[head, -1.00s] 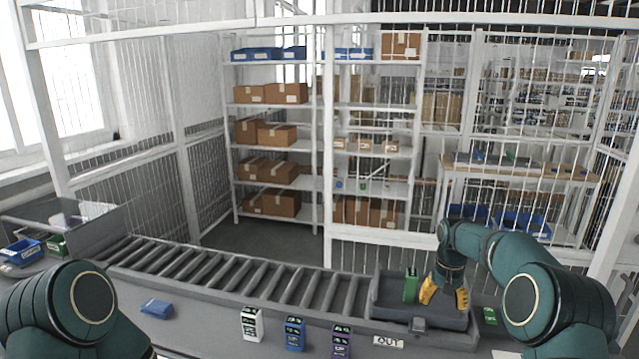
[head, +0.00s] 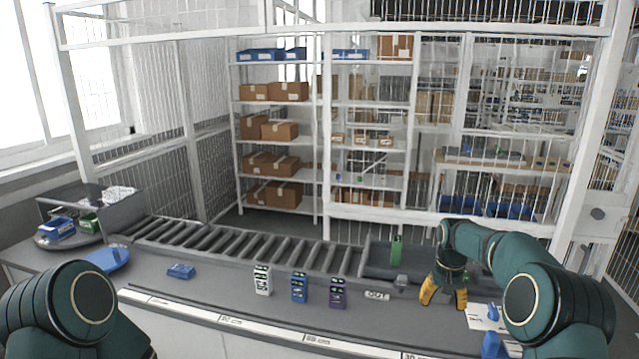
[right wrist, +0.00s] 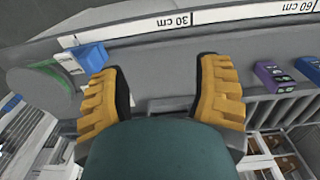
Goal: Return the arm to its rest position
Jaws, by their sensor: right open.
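My right arm (head: 505,262) comes in from the right, bent at the elbow. Its gripper (head: 444,302), with yellow fingers, hangs pointing down over the grey bench, at the front right of the dark tray (head: 372,268). The gripper is open and empty. In the right wrist view the two fingers (right wrist: 160,75) stand apart with only bare bench between them. My left arm (head: 75,310) shows at the lower left; its gripper is out of view. A green box (head: 396,250) stands upright in the tray, left of the right gripper and apart from it.
White (head: 262,280), blue (head: 299,287) and purple (head: 338,292) boxes stand on the bench left of the gripper. A roller conveyor (head: 240,245) runs behind them. Blue objects (head: 491,345) and a white sheet (head: 478,318) lie near my right arm. A mesh fence (head: 380,225) stands behind.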

